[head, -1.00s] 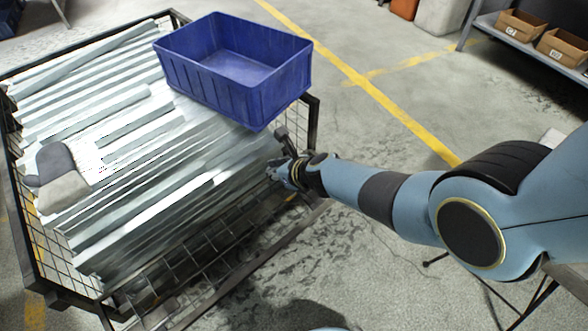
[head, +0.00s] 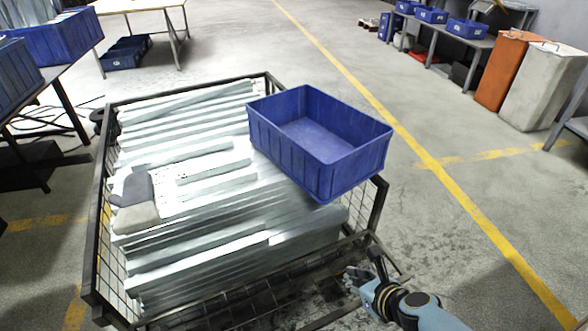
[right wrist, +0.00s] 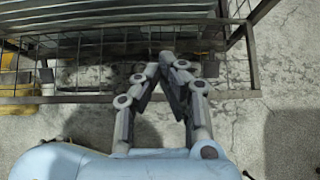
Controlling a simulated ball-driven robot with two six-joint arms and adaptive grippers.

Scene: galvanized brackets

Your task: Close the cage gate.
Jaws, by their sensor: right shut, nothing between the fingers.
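The wire-mesh cage (head: 97,215) has a dark metal frame and is full of stacked galvanized brackets (head: 190,225). Its gate (head: 255,302) is on the near side, leaning outward and low, so the brackets' near side is exposed. My right gripper (head: 357,276) is shut and empty by the gate's right end. In the right wrist view the fingertips (right wrist: 167,58) meet over the gate's mesh, and the gate's outer rail (right wrist: 80,99) passes beneath the fingers. I cannot tell whether they touch it. My left gripper is not in view.
A blue bin (head: 318,150) sits on the brackets at the cage's right. Grey and dark cloth-like pieces (head: 135,205) lie on the left. The concrete floor right of the cage is clear, with a yellow line (head: 440,178). Tables with bins stand farther off.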

